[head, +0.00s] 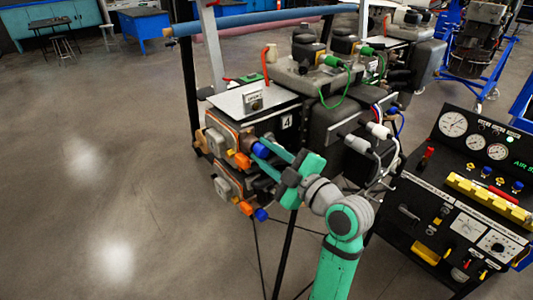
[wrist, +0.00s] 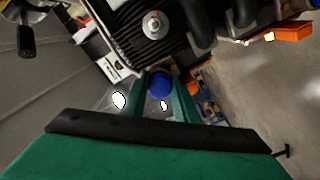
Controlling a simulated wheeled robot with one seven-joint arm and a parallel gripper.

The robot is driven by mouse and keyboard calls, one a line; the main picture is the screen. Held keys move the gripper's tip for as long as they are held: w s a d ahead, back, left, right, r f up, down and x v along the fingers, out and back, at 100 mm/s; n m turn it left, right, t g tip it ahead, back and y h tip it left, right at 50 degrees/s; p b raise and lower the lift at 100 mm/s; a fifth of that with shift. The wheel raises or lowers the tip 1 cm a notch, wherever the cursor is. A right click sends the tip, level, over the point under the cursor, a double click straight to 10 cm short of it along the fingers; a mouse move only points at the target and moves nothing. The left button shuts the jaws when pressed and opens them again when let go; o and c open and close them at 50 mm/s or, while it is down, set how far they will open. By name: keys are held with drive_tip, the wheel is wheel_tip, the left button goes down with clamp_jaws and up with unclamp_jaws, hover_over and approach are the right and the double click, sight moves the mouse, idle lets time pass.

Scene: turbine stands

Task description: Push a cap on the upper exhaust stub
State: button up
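My gripper (head: 266,160) reaches in from the right at the side of the engine. Its green fingers are shut on a blue cap (head: 260,150). In the wrist view the cap (wrist: 158,84) sits between the fingertips of my gripper (wrist: 160,88). The upper exhaust stub (head: 243,160) is orange and lies just left of and below the held cap in the head view. I cannot tell whether cap and stub touch. A lower orange stub (head: 246,208) has a second blue cap (head: 261,214) at its end.
The black and grey engine (head: 320,110) fills the space behind my gripper. A black control panel (head: 465,190) with gauges stands at the right. Dark stand legs (head: 287,250) run down below my arm. The grey floor (head: 90,180) at the left is clear.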

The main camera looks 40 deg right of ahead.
drive_tip(key=o, duration=0.4)
drive_tip(key=shift+w+a, duration=0.1)
drive_tip(key=shift+a, duration=0.05)
drive_tip(key=shift+c, duration=0.2)
drive_tip(key=shift+f, duration=0.15)
drive_tip(key=shift+s, duration=0.7)
drive_tip(key=shift+c, duration=0.4)
drive_tip(key=shift+o, duration=1.3)
drive_tip(key=shift+s+d, duration=0.2)
drive_tip(key=shift+s, duration=0.1)
drive_tip(key=shift+s+d, duration=0.15)
drive_tip(key=shift+s, duration=1.15)
drive_tip(key=shift+s+d, duration=0.1)
drive_tip(key=shift+s, duration=1.2)
